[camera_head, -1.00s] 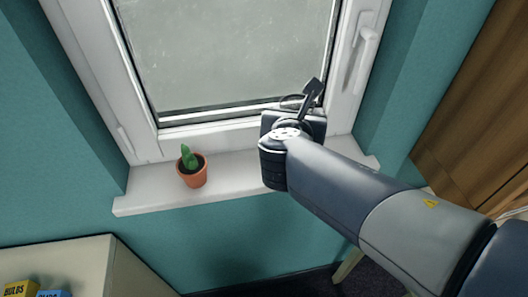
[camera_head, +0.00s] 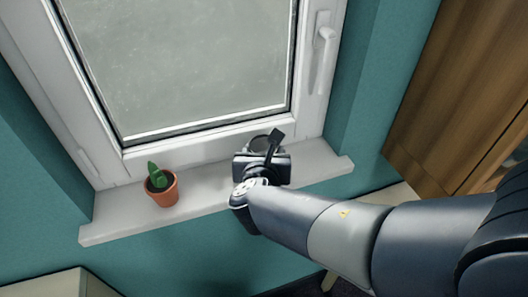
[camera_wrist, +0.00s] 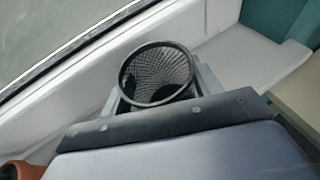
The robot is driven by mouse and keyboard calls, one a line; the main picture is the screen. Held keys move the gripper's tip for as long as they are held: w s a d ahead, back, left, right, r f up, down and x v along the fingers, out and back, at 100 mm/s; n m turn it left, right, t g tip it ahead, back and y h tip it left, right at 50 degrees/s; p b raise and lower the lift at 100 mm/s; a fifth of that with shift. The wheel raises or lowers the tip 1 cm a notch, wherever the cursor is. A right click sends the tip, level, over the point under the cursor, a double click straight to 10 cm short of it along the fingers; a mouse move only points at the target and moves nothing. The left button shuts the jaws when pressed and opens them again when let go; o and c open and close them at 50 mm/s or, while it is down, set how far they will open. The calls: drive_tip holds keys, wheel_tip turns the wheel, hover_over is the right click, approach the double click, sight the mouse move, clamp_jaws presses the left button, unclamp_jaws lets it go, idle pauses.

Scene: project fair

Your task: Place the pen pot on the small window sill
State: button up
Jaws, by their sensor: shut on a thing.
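The pen pot is a black mesh cup (camera_wrist: 157,74), empty inside and seen from above in the wrist view. My gripper (camera_head: 267,148) is shut on it, with a grey finger on each side of the cup. In the head view only part of the pot's dark rim (camera_head: 258,141) shows behind my gripper. The small window sill (camera_head: 208,196) is a white ledge below the window. The pot is over the sill's right part, upright or nearly so. I cannot tell whether its base touches the sill, as my gripper hides it.
A small cactus in a terracotta pot (camera_head: 162,190) stands on the sill's left part. The window frame (camera_head: 190,152) rises behind, with a handle (camera_head: 324,50) at right. The sill is bare between cactus and gripper, and right of my gripper. A wooden cabinet (camera_head: 450,100) is at right.

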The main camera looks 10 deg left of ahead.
drive_tip(key=o, duration=1)
drive_tip(key=shift+f, duration=0.15)
drive_tip(key=shift+r, duration=0.2)
drive_tip(key=shift+s+r, duration=0.15)
drive_tip(key=shift+s, duration=0.1)
drive_tip(key=p+v, duration=0.1)
drive_tip(key=v, duration=1)
drive_tip(key=shift+s+r, duration=0.1)
drive_tip(key=shift+s, duration=0.1)
drive_tip(key=shift+w, duration=0.15)
